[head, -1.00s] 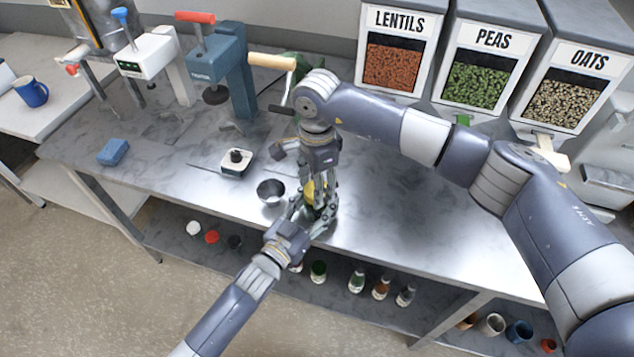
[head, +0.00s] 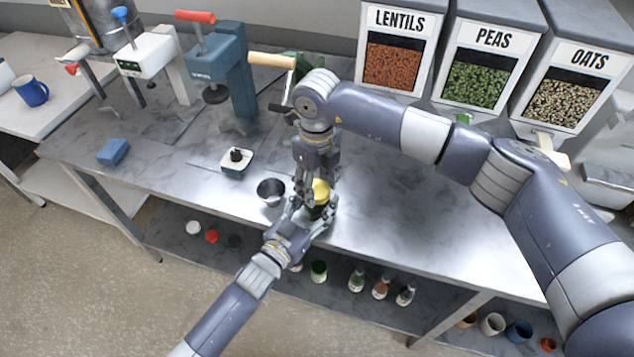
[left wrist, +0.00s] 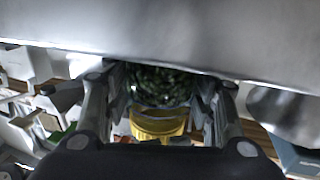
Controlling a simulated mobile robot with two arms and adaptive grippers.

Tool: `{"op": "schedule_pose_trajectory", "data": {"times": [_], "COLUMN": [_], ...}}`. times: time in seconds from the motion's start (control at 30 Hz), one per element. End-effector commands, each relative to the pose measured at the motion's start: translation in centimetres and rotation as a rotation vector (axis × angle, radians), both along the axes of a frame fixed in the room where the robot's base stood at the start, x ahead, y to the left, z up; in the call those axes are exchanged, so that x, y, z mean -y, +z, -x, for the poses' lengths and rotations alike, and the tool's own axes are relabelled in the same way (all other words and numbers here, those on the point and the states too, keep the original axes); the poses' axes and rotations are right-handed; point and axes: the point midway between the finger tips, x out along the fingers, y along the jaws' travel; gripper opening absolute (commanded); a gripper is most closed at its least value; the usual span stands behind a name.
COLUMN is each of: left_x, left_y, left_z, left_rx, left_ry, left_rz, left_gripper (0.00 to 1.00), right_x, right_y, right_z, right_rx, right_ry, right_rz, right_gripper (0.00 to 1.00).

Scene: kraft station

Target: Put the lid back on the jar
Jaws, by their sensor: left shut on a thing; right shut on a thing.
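The yellow lid (head: 321,190) is at the top of the glass jar (head: 316,212), near the front edge of the steel table. In the left wrist view, the jar (left wrist: 160,85) shows dark green contents, with the lid (left wrist: 158,126) right against its mouth end. My left gripper (head: 312,211) is shut on the jar from the front. My right gripper (head: 308,190) reaches down from above and is shut on the lid. Its fingers partly hide the lid, so I cannot tell whether the lid is fully seated.
A metal cup (head: 270,192) stands close left of the grippers. A small scale-like white base with a black knob (head: 237,160), a blue block (head: 113,152) and presses (head: 222,75) are farther left. Dispensers (head: 480,75) stand behind. The table right of the jar is clear.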

Motion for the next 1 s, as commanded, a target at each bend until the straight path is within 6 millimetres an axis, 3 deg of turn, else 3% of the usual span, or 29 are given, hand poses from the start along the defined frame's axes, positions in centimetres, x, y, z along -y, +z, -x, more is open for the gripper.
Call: {"op": "schedule_pose_trajectory", "data": {"times": [0.13, 0.17, 0.23, 0.63, 1.0], "left_x": [0.0, 0.0, 0.0, 0.0, 0.0], "left_y": [-0.1, -0.1, -0.1, -0.1, -0.1], "left_z": [0.0, 0.0, 0.0, 0.0, 0.0], "left_rx": [-0.001, -0.001, -0.001, -0.001, -0.001], "left_ry": [0.000, 0.000, 0.000, 0.000, 0.000], "left_rz": [0.000, 0.000, 0.000, 0.000, 0.000], "left_gripper": [0.00, 0.00, 0.00, 0.00, 0.00], "right_x": [0.0, 0.0, 0.0, 0.0, 0.0], "right_y": [0.0, 0.0, 0.0, 0.3, 4.4], "right_z": [0.0, 0.0, 0.0, 0.0, -0.1], "right_rx": [0.000, 0.000, 0.000, 0.001, 0.001], "right_ry": [0.010, 0.011, 0.011, 0.013, 0.014], "right_rz": [0.001, 0.001, 0.001, 0.001, 0.000], "right_gripper": [0.19, 0.54, 0.67, 0.67, 0.67]}}
